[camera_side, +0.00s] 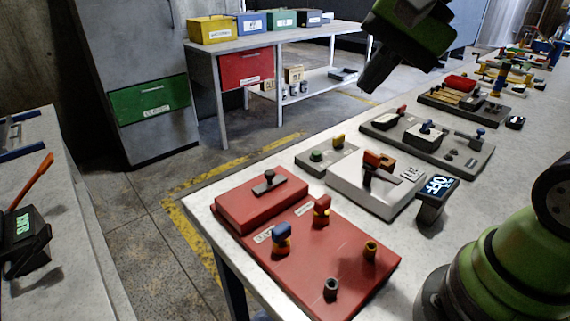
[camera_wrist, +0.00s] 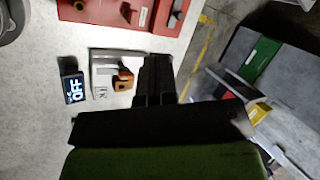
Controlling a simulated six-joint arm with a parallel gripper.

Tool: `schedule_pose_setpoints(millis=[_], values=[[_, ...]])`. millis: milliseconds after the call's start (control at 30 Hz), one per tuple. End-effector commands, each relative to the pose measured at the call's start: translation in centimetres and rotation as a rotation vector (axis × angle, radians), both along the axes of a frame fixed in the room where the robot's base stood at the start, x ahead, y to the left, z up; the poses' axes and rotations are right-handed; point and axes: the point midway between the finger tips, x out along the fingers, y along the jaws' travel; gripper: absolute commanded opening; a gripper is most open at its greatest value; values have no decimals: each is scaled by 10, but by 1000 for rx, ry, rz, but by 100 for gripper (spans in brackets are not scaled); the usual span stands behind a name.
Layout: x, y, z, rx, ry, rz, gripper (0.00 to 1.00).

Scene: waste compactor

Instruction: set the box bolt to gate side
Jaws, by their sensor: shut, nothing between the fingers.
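A raised red box (camera_side: 262,198) sits on the back left of a red panel (camera_side: 330,258), with a small dark bolt (camera_side: 268,182) on its top. Beside the panel is a white block (camera_side: 375,188) with a slot and an orange handle (camera_side: 379,160). The orange handle (camera_wrist: 123,80) also shows in the wrist view, left of the fingers. Which of the two fittings is the box bolt, I cannot tell from the labels. My gripper (camera_side: 372,78) is shut and empty, high above the table; its dark fingers (camera_wrist: 154,75) show in the wrist view.
The red panel carries blue and red knobs and two short posts. A display reading OFF (camera_side: 436,195) stands beside the white block. Grey boards with levers (camera_side: 430,140) lie farther back. A side table (camera_side: 270,45) holds coloured bins.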

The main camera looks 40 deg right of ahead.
Motion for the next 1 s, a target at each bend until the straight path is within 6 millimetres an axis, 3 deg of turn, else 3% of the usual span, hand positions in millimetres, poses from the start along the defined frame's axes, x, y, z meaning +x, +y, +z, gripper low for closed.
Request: schedule_pose_setpoints(millis=[200,500,700,1000], values=[[50,-26,-36,214,188,-276,0],[97,-65,-101,484,402,-627,0],[108,-80,-130,585,477,-755,0],[111,-83,-136,611,495,-786,0]])
